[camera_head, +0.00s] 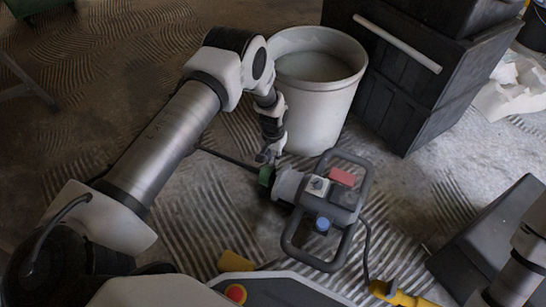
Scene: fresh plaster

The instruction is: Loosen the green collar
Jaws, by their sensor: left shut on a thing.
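The green collar (266,176) is a small green piece at the left end of a grey mixer (288,185), where the dark shaft (228,158) meets the body. The mixer lies on the floor with a dark loop handle around its body, a red patch and a blue knob on top. My left gripper (268,158) reaches down from above and is shut on the green collar, partly hiding it. My right arm shows only in part at the lower right edge; its gripper is out of view.
A whitish bucket (313,112) with grey contents stands just behind the mixer. Black stacked cases (400,85) stand at the back right, with crumpled white sheets (512,92) beside them. A cable runs from the mixer to a yellow connector (398,294). Ridged floor lies open at left.

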